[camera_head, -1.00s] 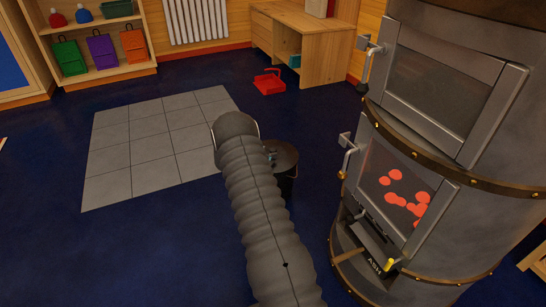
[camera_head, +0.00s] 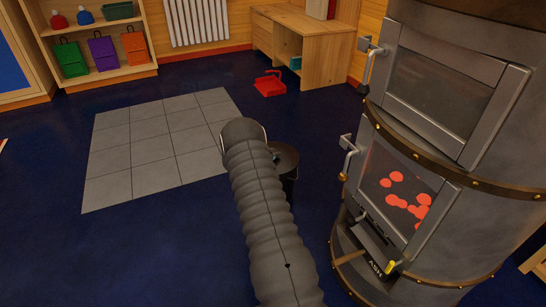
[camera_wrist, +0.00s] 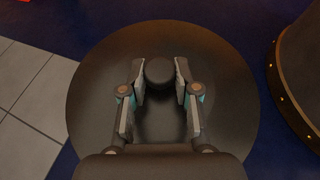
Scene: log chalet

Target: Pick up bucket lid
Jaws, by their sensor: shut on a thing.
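The bucket lid (camera_wrist: 95,115) is a dark round disc that fills the middle of the wrist view, with a round dark knob (camera_wrist: 159,71) on top. My gripper (camera_wrist: 160,82) is over the lid with one finger on each side of the knob, shut on it. In the head view the dark lid (camera_head: 287,157) shows on the dark bucket (camera_head: 289,186), partly hidden behind my arm. Whether the lid sits flat on the bucket or is slightly raised, I cannot tell.
A metal stove (camera_head: 440,180) with glowing coals stands close on the right. Grey floor tiles (camera_head: 150,150) lie to the left. A red dustpan-like tray (camera_head: 269,84) lies near the wooden desk (camera_head: 305,40). A shelf with bags (camera_head: 100,75) stands at the back left.

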